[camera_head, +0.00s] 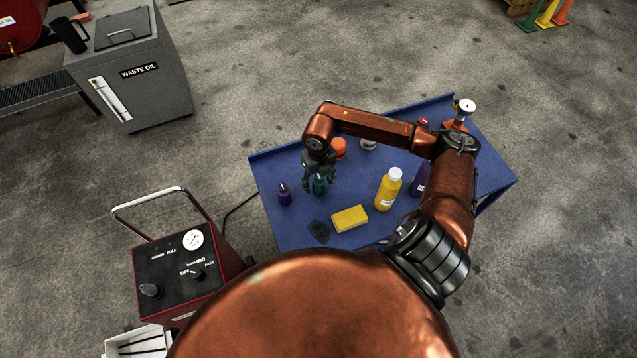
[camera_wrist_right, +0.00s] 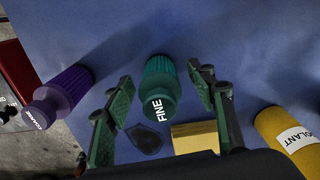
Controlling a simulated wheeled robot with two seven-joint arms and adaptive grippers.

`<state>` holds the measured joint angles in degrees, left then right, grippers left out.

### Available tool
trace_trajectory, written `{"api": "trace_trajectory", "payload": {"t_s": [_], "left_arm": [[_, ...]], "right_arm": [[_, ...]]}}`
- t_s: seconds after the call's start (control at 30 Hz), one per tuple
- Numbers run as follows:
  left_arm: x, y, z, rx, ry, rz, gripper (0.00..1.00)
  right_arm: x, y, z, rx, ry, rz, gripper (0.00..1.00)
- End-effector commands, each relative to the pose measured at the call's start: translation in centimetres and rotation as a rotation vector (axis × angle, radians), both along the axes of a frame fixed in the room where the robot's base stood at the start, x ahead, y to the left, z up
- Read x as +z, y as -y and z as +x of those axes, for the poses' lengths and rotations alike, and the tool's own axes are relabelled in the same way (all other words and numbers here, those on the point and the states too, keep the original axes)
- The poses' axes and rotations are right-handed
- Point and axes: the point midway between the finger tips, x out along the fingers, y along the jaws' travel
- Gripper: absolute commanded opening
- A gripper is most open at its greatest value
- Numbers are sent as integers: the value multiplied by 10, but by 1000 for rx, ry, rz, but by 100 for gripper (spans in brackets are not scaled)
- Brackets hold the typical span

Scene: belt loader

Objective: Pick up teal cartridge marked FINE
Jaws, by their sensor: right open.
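The teal cartridge marked FINE (camera_wrist_right: 158,88) stands on the blue table (camera_head: 268,170). In the head view the teal cartridge (camera_head: 319,186) is partly covered by my right gripper (camera_head: 320,188). In the right wrist view my right gripper (camera_wrist_right: 166,120) is open, with one finger on each side of the cartridge and a gap showing on both sides. A purple cartridge marked COARSE (camera_wrist_right: 62,92) stands to the left; it also shows in the head view (camera_head: 284,194). My left gripper does not show.
A yellow block (camera_head: 350,218), a dark flat patch (camera_head: 319,232), a yellow coolant bottle (camera_head: 388,190) and an orange object (camera_head: 339,148) are near the gripper. A dial gauge (camera_head: 466,108) stands at the far right corner. A red control cart (camera_head: 180,268) stands left of the table.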

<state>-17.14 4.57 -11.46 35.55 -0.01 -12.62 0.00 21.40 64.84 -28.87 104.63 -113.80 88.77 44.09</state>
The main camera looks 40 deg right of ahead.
Motion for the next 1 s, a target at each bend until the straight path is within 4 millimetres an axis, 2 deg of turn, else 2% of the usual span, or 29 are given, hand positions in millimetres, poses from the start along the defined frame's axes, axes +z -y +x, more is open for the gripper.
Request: {"api": "trace_trajectory", "payload": {"t_s": [0.13, 0.37, 1.0], "left_arm": [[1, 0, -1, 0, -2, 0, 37], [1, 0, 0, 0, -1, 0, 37], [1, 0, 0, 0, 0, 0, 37]], "right_arm": [[-12, -1, 0, 0, 0, 1, 51], [-14, 0, 0, 1, 1, 0, 51], [-13, 0, 0, 1, 1, 0, 7]]}}
